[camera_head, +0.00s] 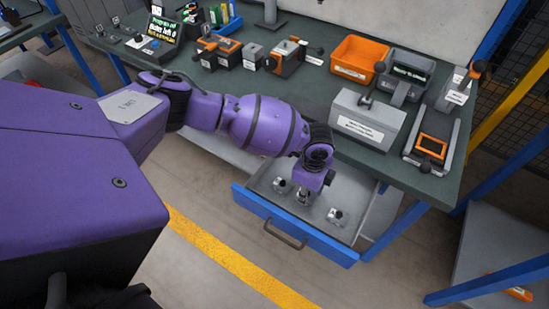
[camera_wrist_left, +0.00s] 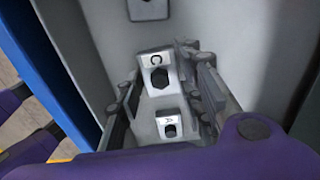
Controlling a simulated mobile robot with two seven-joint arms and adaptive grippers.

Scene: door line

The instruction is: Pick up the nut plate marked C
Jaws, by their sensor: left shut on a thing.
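My left gripper (camera_head: 303,190) reaches down into the open drawer (camera_head: 335,248), over the middle of three small metal nut plates. In the left wrist view, the nut plate marked C (camera_wrist_left: 154,61) is between the two fingertips of my left gripper (camera_wrist_left: 160,75), which is shut on it. Its face with the letter C and a dark hexagonal nut shows. The nut plate marked A (camera_wrist_left: 170,119) lies on the drawer floor beside it, and a third plate (camera_wrist_left: 148,8) is cut off at the top edge. My right gripper is not in view.
The drawer has a blue front with a dark handle (camera_head: 286,236) and grey inner walls close around the gripper. The workbench (camera_head: 320,90) above holds a grey box (camera_head: 365,122), an orange bin (camera_head: 357,58) and several fixtures. Floor in front of the drawer is clear.

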